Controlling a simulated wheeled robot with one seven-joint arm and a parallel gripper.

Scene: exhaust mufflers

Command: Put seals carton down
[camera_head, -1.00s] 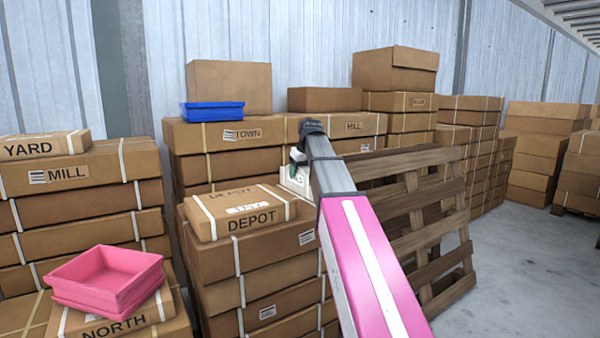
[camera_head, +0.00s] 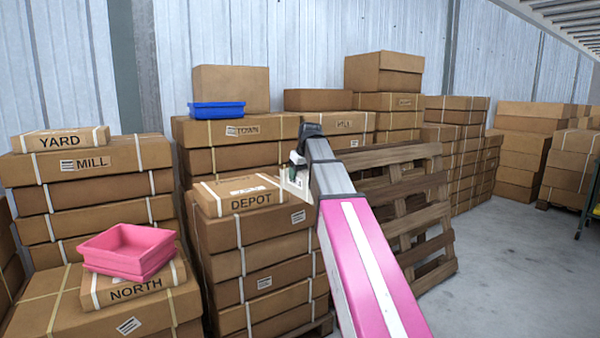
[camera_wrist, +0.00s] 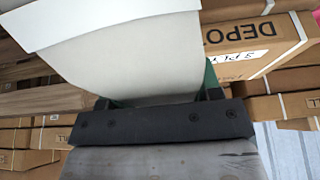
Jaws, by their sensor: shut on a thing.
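My gripper (camera_head: 297,168) is shut on a pale carton, probably the seals carton (camera_head: 298,184), which shows only as a small whitish patch beside my pink and grey arm. In the wrist view the carton (camera_wrist: 130,55) is a large cream face with a white edge, held at my gripper (camera_wrist: 160,98), whose green and black finger parts show at its sides. No label on it is readable. In the head view it overlaps the right end of the DEPOT box (camera_head: 238,200). I cannot tell whether it touches anything below.
The DEPOT box lies on a carton stack (camera_head: 255,262). Left are a pink tray (camera_head: 128,250) on the NORTH box (camera_head: 140,288) and the YARD box (camera_head: 60,139). A blue tray (camera_head: 217,110) sits behind. A wooden pallet (camera_head: 405,190) leans right; floor (camera_head: 510,260) there is clear.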

